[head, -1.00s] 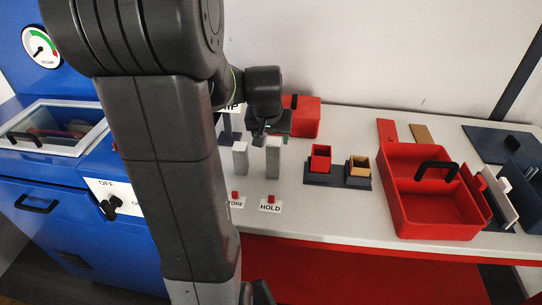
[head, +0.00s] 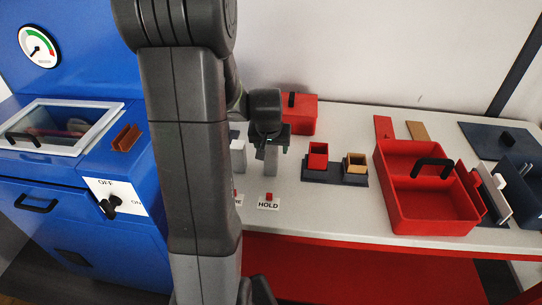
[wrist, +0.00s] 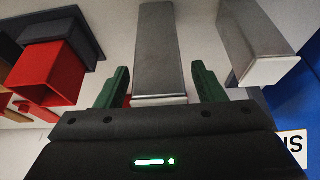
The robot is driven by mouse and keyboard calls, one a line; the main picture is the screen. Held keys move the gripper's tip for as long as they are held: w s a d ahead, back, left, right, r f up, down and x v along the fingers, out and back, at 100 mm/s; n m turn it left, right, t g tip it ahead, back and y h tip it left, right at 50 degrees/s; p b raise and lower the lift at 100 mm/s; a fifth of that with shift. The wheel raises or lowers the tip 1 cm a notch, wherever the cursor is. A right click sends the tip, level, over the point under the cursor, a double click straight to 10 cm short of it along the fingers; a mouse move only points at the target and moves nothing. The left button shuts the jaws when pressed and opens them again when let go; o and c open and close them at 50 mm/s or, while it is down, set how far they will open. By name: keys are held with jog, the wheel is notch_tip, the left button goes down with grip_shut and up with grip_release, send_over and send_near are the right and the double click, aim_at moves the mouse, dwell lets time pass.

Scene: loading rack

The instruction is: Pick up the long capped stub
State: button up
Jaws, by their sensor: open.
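Two grey upright rectangular stubs stand on the light bench in the head view. The right one (head: 271,160) looked taller in the earlier frame and I take it for the long stub; its top is now hidden by my gripper. The other stub (head: 238,157) is at its left, partly behind my arm. In the wrist view the long stub (wrist: 160,50) has a pale end and lies between my green fingers. My gripper (wrist: 160,87) is open, one finger on each side, with gaps showing. The other stub (wrist: 258,40), also pale-ended, is outside the right finger.
A red square holder (head: 317,157) and a tan one (head: 356,164) stand close at the right. A red box (head: 300,115) is behind. A HOLD label with a red button (head: 269,198) lies in front. A large red tray (head: 410,215) is farther right.

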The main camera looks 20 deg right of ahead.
jog(key=c, duration=1.1)
jog(key=shift+r, duration=0.15)
